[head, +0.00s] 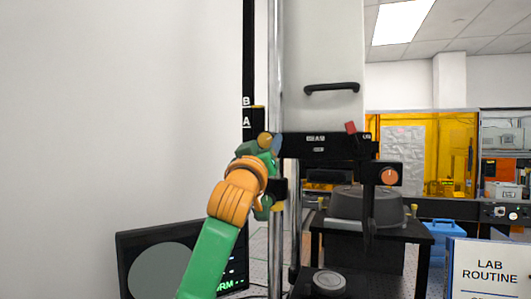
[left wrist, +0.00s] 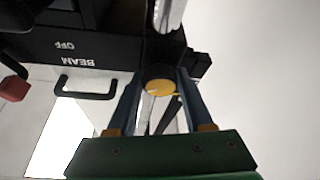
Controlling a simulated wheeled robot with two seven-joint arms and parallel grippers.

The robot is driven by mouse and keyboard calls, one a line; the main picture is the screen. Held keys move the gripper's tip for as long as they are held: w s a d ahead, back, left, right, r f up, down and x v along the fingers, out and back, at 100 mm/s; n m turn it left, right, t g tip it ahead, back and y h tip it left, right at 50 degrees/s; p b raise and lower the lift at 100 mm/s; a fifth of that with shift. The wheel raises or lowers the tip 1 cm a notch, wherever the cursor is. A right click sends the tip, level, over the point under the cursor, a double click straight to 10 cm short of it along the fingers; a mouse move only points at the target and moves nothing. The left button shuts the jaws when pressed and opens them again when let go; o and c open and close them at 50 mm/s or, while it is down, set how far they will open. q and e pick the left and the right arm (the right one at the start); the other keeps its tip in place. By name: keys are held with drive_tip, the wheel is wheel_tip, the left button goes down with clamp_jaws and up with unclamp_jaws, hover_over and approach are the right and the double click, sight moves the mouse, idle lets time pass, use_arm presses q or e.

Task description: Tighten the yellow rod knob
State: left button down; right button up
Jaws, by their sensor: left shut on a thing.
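The yellow rod knob (left wrist: 160,88) is a round yellow disc with a pale mark on its face, in the middle of the left wrist view. My left gripper (left wrist: 162,76) is shut on it, with one blue finger on each side. In the head view the knob (head: 265,139) shows beside the vertical metal rod, at the left end of the black beam housing. My left gripper (head: 269,144) is there too, partly hiding the knob. My right gripper is in neither view.
The black beam housing (head: 318,141) carries a red part (head: 351,127) and an orange knob (head: 390,176). A monitor (head: 145,270) stands behind my left forearm. A black handle (head: 331,88) is above. A lab routine sign (head: 488,270) stands at lower right.

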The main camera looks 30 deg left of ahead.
use_arm(q)
drive_tip(key=n+y, duration=0.1)
drive_tip(key=n, duration=0.1)
drive_tip(key=shift+d+n+g, duration=0.15)
drive_tip(key=shift+n+g, duration=0.15)
drive_tip(key=shift+g, duration=0.1)
drive_tip(key=n, duration=0.2)
drive_tip(key=n+g+y, duration=0.1)
drive_tip(key=shift+w+d+r+n+p, duration=0.1)
drive_tip(key=shift+r+n+p, duration=0.05)
drive_tip(key=shift+n+p, duration=0.2)
drive_tip(key=n+g+p, duration=0.1)
drive_tip(key=n, duration=0.1)
drive_tip(key=n+g+y+p, duration=0.1)
drive_tip(key=n, duration=0.2)
drive_tip(key=shift+r, duration=0.15)
drive_tip(key=shift+n+g+p, duration=0.45)
drive_tip(key=shift+n+g, duration=0.25)
drive_tip(key=shift+n, duration=1.05)
drive_tip(key=shift+y, duration=0.3)
drive_tip(key=c, duration=0.5)
unclamp_jaws()
drive_tip(key=shift+o, duration=1)
